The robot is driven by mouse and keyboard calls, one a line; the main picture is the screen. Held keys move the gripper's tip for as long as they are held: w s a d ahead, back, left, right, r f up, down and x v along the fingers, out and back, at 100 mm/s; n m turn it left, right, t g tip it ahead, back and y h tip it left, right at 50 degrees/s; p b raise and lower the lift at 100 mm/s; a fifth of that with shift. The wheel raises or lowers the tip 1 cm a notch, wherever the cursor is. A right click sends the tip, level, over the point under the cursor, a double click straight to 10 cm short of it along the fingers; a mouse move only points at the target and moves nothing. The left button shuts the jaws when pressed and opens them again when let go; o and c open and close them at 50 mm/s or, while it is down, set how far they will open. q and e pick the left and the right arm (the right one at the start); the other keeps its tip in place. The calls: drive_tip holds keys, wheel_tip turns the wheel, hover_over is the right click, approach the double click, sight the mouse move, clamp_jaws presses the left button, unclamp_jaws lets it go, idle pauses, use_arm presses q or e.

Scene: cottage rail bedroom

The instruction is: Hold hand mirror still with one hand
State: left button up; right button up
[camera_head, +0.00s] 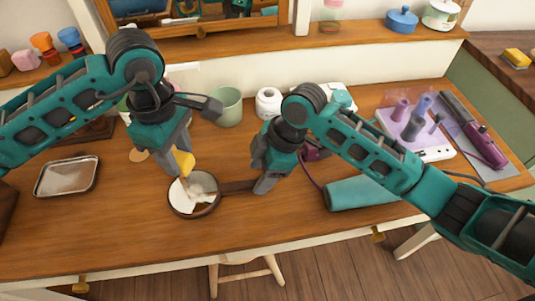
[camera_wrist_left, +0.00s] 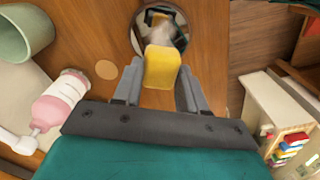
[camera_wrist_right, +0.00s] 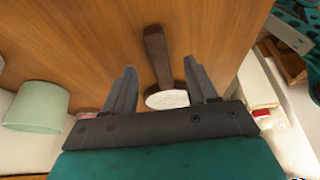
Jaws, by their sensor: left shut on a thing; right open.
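The hand mirror (camera_head: 207,209) lies on the wooden table, its round dark rim to the left and its brown handle to the right. My left gripper (camera_head: 183,166) is shut on a yellow block (camera_wrist_left: 161,67) held just above the mirror's far edge; part of the mirror (camera_wrist_left: 139,45) shows beyond it in the left wrist view. Pale reflections or marks cover the glass. My right gripper (camera_head: 264,186) is open at the handle's right end. In the right wrist view the brown handle (camera_wrist_right: 156,52) shows between the open fingers; contact cannot be told. A pale oval there is unclear.
A metal tray (camera_head: 67,177) lies at left. A green cup (camera_head: 229,107) and white roll (camera_head: 268,102) stand behind the grippers. A teal cylinder (camera_head: 361,193) lies to the right, under my right arm. The table's front strip is clear.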

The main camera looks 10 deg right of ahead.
drive_tip(key=shift+x, duration=1.4)
clamp_jaws()
idle(0.5)
